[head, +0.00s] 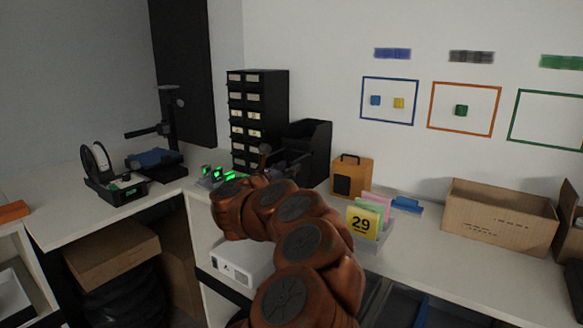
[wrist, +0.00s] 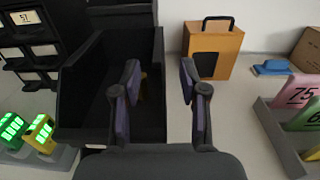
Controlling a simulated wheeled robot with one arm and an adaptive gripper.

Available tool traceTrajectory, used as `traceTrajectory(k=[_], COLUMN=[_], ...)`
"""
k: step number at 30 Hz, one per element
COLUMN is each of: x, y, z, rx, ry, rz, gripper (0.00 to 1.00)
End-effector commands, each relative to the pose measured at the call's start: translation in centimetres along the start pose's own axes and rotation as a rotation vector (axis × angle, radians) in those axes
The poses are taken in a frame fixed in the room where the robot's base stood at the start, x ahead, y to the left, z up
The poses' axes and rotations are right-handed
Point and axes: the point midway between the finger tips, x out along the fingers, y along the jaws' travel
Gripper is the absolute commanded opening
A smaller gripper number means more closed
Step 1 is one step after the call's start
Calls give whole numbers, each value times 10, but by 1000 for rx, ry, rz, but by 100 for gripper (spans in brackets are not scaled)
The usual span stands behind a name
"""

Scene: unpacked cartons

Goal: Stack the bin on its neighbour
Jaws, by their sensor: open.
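A black open-topped bin (wrist: 85,100) stands on the counter at the left of the wrist view. In the head view the black bin (head: 318,145) shows beside the drawer tower, partly hidden by my arm. My gripper (wrist: 160,95) is open with nothing gripped. Its left finger overlaps the bin's interior and its right finger is over the counter, with the bin's right side between them in the picture. I cannot tell whether they touch it. In the head view my gripper (head: 280,162) is small and dark against the bin. I cannot make out a separate neighbouring bin clearly.
A black drawer tower (head: 258,115) stands left of the bin. Green-lit devices (wrist: 28,130) sit at its front left. An orange box (wrist: 212,50) with a handle stands right. A grey tray (wrist: 280,130) holds coloured cards. A cardboard carton (head: 500,220) is farther right.

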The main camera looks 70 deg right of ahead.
Motion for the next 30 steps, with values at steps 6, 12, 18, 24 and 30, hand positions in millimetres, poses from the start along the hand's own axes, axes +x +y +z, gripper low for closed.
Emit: traceTrajectory(k=[6,12,18,24,30], x=[-36,-65,-84,-90,-90], y=[1,1,1,1,1], z=[-1,0,-1,0,0], rx=[1,1,-1,-1,-1], ry=[2,0,0,-1,-1], rz=[4,4,1,1,1], gripper=[43,43,43,43,43])
